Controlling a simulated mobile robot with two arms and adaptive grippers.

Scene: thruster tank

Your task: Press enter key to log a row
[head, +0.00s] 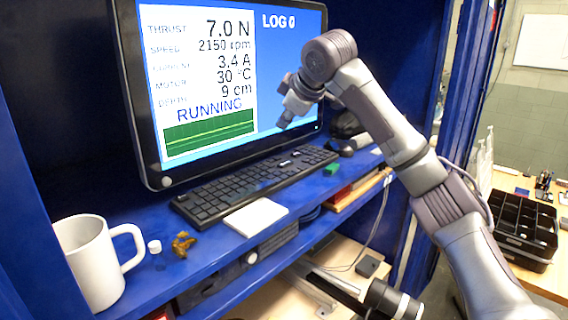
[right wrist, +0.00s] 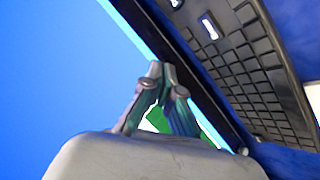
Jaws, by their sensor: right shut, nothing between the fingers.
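The black keyboard (head: 240,187) lies on the blue shelf below the monitor (head: 222,80). Two pale marked keys show near its right end, and one pale key (right wrist: 210,27) shows clearly in the right wrist view. I cannot tell which is enter. The screen reads 7.0 N, 2150 rpm, 3.4 A, 30 °C, 9 cm, RUNNING and LOG 0. My right gripper (head: 284,122) is shut and empty, pointing down in front of the screen's right part, above the keyboard's right end and apart from it. Its closed fingertips (right wrist: 162,72) show in the right wrist view. My left gripper is out of view.
A white mug (head: 88,262), a small white cap (head: 154,246) and a brown lump (head: 183,244) stand on the shelf's left. A white pad (head: 256,217) lies before the keyboard. A green block (head: 331,168) lies right of it. A black divided tray (head: 515,228) stands far right.

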